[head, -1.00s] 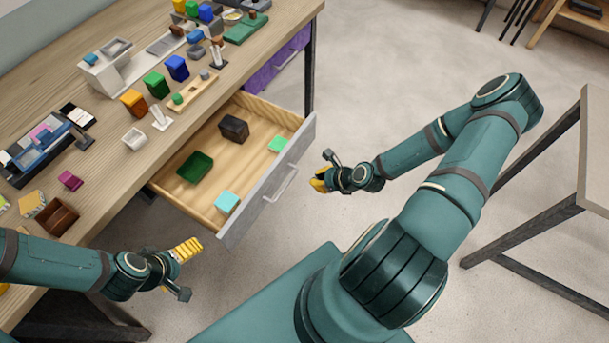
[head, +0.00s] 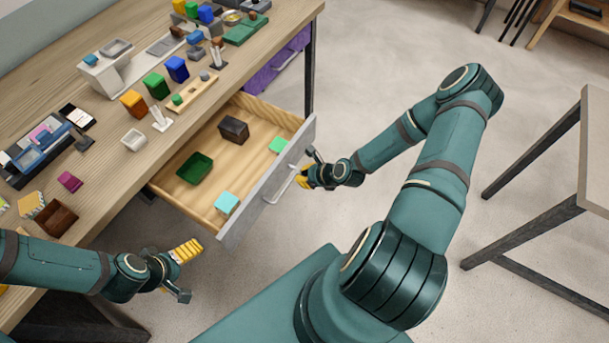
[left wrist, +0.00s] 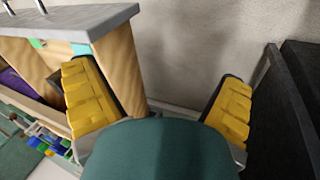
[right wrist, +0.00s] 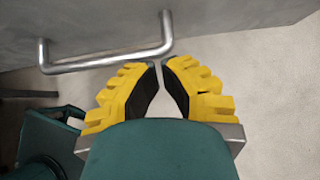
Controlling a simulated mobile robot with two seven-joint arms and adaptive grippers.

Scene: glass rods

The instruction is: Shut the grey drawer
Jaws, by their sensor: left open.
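The grey drawer (head: 262,190) stands pulled out from the table, its wooden inside showing. Its grey front carries a metal bar handle (head: 283,187), which also shows in the right wrist view (right wrist: 105,64). My right gripper (head: 301,180) is at the outer face of the drawer front, by the handle's right end. In the right wrist view its fingertips (right wrist: 160,64) are almost together, close to the handle; I cannot tell whether they touch it. My left gripper (head: 186,268) is open and empty, left of and below the drawer; its fingers (left wrist: 160,92) are wide apart.
A purple drawer (head: 278,66) sits further along. The table top (head: 105,180) is cluttered.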

